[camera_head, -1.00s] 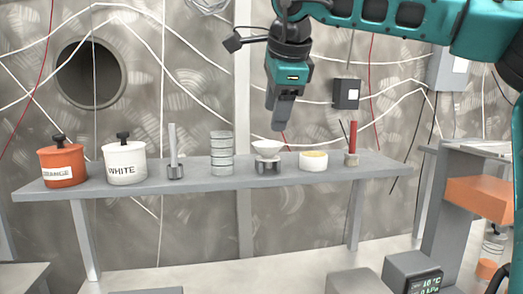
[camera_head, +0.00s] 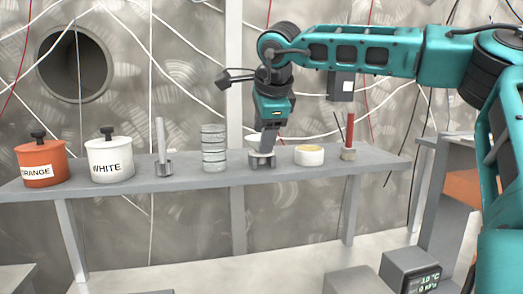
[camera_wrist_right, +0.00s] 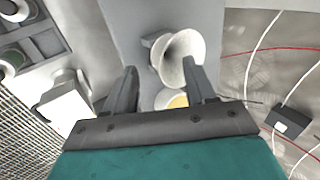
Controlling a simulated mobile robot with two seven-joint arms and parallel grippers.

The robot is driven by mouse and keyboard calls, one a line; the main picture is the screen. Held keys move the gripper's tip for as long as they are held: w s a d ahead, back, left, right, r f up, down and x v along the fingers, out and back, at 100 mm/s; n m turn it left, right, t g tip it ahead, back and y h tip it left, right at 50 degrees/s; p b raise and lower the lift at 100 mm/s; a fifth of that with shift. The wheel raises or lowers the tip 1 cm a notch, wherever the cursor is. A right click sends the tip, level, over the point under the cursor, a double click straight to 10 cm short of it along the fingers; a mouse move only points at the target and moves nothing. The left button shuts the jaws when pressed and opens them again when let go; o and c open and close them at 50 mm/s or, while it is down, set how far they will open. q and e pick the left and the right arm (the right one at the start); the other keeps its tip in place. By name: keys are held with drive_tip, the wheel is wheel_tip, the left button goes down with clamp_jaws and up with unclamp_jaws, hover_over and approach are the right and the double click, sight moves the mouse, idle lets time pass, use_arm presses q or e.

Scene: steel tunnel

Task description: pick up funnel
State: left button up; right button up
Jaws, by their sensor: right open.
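The white funnel (camera_head: 261,143) sits in a small grey stand (camera_head: 257,161) on the grey shelf (camera_head: 110,190). In the right wrist view the funnel (camera_wrist_right: 183,54) shows its wide round mouth, just beyond and between my fingertips. My right gripper (camera_head: 267,150) points down at the funnel from above and covers part of it in the head view. In the right wrist view my right gripper (camera_wrist_right: 160,73) is open, with nothing between its fingers. I cannot tell whether a finger touches the funnel. My left gripper is not in view.
A stack of clear dishes (camera_head: 213,148) stands just left of the funnel, and a yellow-filled bowl (camera_head: 309,155) just right. Further along are a red rod (camera_head: 350,130), a grey tool (camera_head: 162,150), a white pot (camera_head: 108,160) and an orange pot (camera_head: 42,162).

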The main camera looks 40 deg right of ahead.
drive_tip(key=shift+w+d+f, duration=0.25)
drive_tip(key=shift+d+f, duration=0.1)
drive_tip(key=shift+f, duration=0.3)
drive_tip(key=shift+w+d+f, duration=0.2)
drive_tip(key=shift+d+f, duration=0.15)
drive_tip(key=shift+f, duration=0.25)
drive_tip(key=shift+w+d+f, duration=0.1)
drive_tip(key=shift+w+f, duration=0.2)
drive_tip(key=shift+f, duration=0.1)
clamp_jaws()
